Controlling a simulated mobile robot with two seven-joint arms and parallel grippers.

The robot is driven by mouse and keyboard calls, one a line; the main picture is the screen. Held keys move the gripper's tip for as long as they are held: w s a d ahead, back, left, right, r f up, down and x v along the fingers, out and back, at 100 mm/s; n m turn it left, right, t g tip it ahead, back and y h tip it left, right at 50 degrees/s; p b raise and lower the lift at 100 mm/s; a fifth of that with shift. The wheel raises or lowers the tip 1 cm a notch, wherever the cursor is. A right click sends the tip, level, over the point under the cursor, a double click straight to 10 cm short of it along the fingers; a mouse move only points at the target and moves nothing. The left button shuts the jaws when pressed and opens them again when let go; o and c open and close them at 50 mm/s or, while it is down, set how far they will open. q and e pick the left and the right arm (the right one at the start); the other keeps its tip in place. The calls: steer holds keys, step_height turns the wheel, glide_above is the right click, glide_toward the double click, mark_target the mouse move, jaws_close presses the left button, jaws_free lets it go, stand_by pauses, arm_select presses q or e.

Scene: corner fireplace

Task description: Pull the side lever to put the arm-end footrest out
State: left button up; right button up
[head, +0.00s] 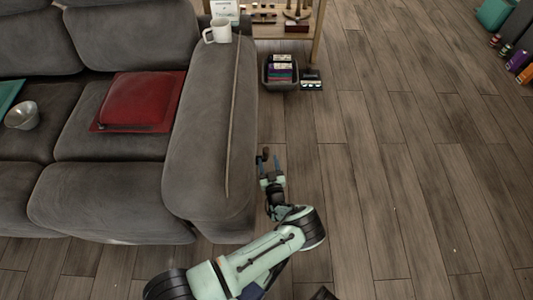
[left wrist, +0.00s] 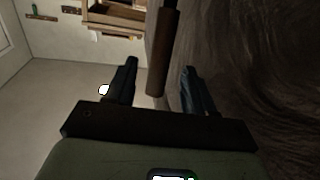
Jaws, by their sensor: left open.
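The grey sofa (head: 209,120) stands at the left, its arm-end seat beside the right armrest. The padded front of that seat, the arm-end footrest (head: 105,200), looks tucked against the seat. The brown side lever (head: 266,152) is by the armrest's outer side. In the left wrist view the lever (left wrist: 163,50) is a brown bar reaching down between the fingers. My left gripper (head: 270,164) is open at the lever; in the left wrist view the gripper (left wrist: 160,70) has a finger on each side, with visible gaps. My right gripper is not in view.
A white mug (head: 218,31) and a thin stick (head: 234,120) are on the armrest. A red cushion (head: 140,99) and a metal bowl (head: 22,116) are on the seats. A dark basket (head: 281,72) stands by a wooden shelf (head: 318,35).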

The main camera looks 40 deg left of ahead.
mark_target(267, 156)
arm_select(q)
steer(key=b+x, duration=0.1)
steer(key=x, duration=0.4)
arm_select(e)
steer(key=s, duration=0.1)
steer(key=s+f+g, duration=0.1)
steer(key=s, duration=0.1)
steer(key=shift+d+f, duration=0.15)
arm_select(q)
jaws_close()
